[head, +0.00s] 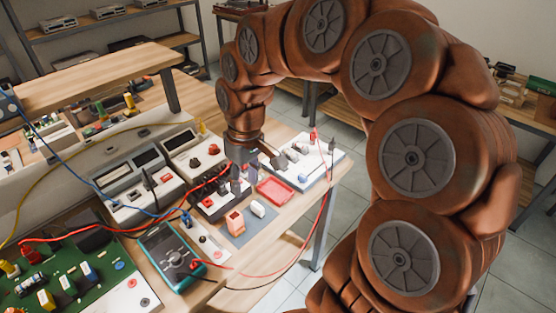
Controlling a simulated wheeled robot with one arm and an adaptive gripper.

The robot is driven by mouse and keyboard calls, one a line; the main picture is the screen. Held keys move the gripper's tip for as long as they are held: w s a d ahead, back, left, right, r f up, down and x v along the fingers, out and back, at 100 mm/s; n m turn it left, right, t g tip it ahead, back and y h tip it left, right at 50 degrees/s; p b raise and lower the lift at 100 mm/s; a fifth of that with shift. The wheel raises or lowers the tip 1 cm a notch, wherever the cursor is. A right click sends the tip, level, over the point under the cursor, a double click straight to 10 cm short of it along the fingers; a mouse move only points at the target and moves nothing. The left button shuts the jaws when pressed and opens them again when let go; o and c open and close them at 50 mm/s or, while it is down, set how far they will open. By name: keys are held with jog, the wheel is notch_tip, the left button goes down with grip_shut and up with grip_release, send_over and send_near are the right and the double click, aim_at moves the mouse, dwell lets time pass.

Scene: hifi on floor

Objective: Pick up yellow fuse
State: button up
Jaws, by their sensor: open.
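My gripper (241,172) is at the end of my brown arm, pointing down over the workbench. It is small in this view, and its fingers are close to a dark block with red parts (212,199). I see nothing held in it. I cannot single out a yellow fuse with certainty. Small yellow parts show on the green circuit board, one near its front (46,299) and one at the far left edge (9,268). Another small yellow piece (201,128) stands behind the bench instruments. The surface directly under my gripper is partly hidden.
A red tray (276,191), an orange block (235,222) and a white cylinder (258,208) lie near my gripper. A teal multimeter (171,258) stands left of them. Red, blue and yellow cables cross the bench. A white panel (311,161) with switches is to the right.

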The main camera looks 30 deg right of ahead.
jog(key=shift+m+t, duration=0.4)
jog(key=shift+t, duration=0.2)
jog(key=w+d+f, duration=0.3)
jog(key=w+d, duration=0.2)
jog(key=d, duration=0.1)
jog(key=w+d+f+p, duration=0.1)
jog(key=w+d+f, duration=0.2)
jog(key=w+d, duration=0.2)
jog(key=w+d+f+p, duration=0.1)
jog(key=w+d+f, duration=0.2)
jog(key=w+d, duration=0.2)
jog(key=shift+d+f, duration=0.1)
jog(key=shift+d, duration=1.65)
jog(key=shift+w+d+f+p, duration=0.1)
jog(key=shift+f+p, duration=0.4)
jog(key=shift+f, duration=0.4)
jog(key=shift+w+d+f+p, duration=0.15)
jog(key=shift+f+p, duration=0.3)
jog(key=shift+f, duration=0.45)
jog(key=shift+w+d+f+p, duration=0.1)
jog(key=shift+f+p, duration=0.4)
jog(key=shift+f, duration=0.4)
grip_shut()
